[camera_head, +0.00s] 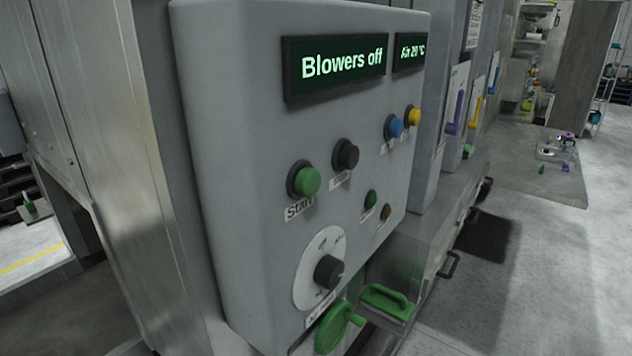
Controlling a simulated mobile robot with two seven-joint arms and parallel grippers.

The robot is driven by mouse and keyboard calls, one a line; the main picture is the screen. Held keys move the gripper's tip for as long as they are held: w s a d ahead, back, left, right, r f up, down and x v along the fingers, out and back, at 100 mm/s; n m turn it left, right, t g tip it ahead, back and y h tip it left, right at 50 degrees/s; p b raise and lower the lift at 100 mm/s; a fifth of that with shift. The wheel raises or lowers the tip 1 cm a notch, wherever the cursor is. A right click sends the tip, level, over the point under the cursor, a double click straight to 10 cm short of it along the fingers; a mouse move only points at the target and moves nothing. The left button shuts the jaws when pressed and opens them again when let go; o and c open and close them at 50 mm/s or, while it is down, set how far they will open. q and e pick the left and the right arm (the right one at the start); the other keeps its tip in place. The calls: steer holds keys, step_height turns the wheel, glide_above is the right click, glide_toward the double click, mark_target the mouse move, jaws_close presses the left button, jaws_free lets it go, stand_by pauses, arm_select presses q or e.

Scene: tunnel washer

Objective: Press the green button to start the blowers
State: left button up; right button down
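The green button (306,181) sits on the front of a grey control box (240,130), above a label reading "Start". It stands out from the panel in a dark collar. A display (335,65) above it reads "Blowers off". A second display (409,52) appears to read "Air 20 °C". A black button (346,155) is up and to the right of the green one. Neither my left nor my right gripper is in view.
Blue (394,127) and yellow (413,116) buttons are further right. A black knob (328,272) on a white dial is below. A green handwheel (338,328) and green handle (386,300) stick out at the bottom. Open floor (540,260) lies to the right.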

arm_select(q)
jaws_close()
stand_by(1.7)
